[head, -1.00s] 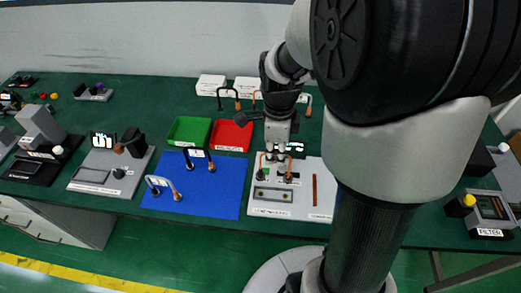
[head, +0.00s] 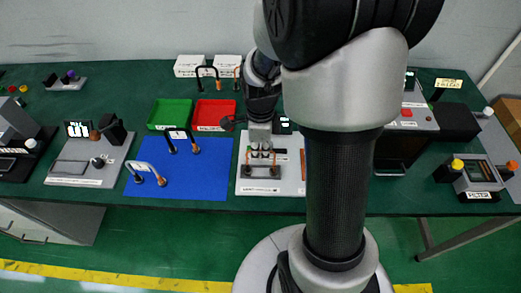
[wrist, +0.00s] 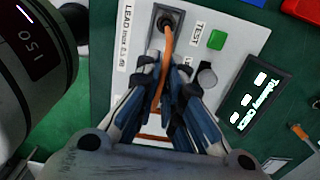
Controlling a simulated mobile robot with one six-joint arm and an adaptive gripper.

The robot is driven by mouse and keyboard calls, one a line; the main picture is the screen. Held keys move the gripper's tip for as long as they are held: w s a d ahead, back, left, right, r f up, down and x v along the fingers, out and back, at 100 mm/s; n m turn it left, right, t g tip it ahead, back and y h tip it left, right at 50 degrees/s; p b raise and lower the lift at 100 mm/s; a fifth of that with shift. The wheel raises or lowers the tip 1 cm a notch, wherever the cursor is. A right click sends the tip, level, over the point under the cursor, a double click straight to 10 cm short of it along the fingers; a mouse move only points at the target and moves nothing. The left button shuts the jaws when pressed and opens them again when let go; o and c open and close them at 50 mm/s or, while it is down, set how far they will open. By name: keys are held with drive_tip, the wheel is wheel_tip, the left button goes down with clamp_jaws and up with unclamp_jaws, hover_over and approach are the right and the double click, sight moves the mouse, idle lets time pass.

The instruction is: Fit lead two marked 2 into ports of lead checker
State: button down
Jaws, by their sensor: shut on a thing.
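My gripper (head: 261,152) is shut on an orange lead (wrist: 166,58), with its fingers pointing down over the lead checker's white panel (head: 285,165). The lead is over the grey port block (head: 261,173) at the panel's front. In the wrist view the orange cable runs between the fingers to a dark end at a round port (wrist: 167,20) in the block. I cannot tell whether that end is seated. The fingers hide much of the lead and the other end of the block. I cannot read a number on the lead.
Green (head: 157,124) and red (head: 201,125) trays stand behind. The panel has a green button (wrist: 216,40), a grey knob (wrist: 207,76) and a dark screen (wrist: 248,98) beside it.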

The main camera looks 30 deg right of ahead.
drive_tip(key=c, duration=2.2)
unclamp_jaws()
drive_tip(key=shift+f, duration=0.2)
drive_tip(key=o, duration=0.5)
drive_tip(key=shift+r, duration=0.1)
wheel_tip(320, 180, up, 11)
drive_tip(key=p, duration=0.4)
drive_tip(key=s+a+r+n+t, duration=0.1)
drive_tip(key=s+a+r+n, duration=0.2)
drive_tip(key=n, duration=0.5)
drive_tip(key=s+a+r+n+t, duration=0.2)
drive_tip(key=s+a+r+n, duration=0.2)
drive_tip(key=n, duration=0.4)
drive_tip(key=s+a+r+n+t, duration=0.1)
drive_tip(key=s+a+r+n, duration=0.2)
drive_tip(key=s+r+n, duration=0.2)
drive_tip(key=shift+s+a+n+t, duration=0.15)
drive_tip(key=shift+s+n, duration=0.25)
drive_tip(key=shift+n, duration=0.55)
drive_tip(key=shift+s+a+n+t, duration=0.15)
drive_tip(key=shift+s+n, duration=0.25)
drive_tip(key=shift+n, duration=0.55)
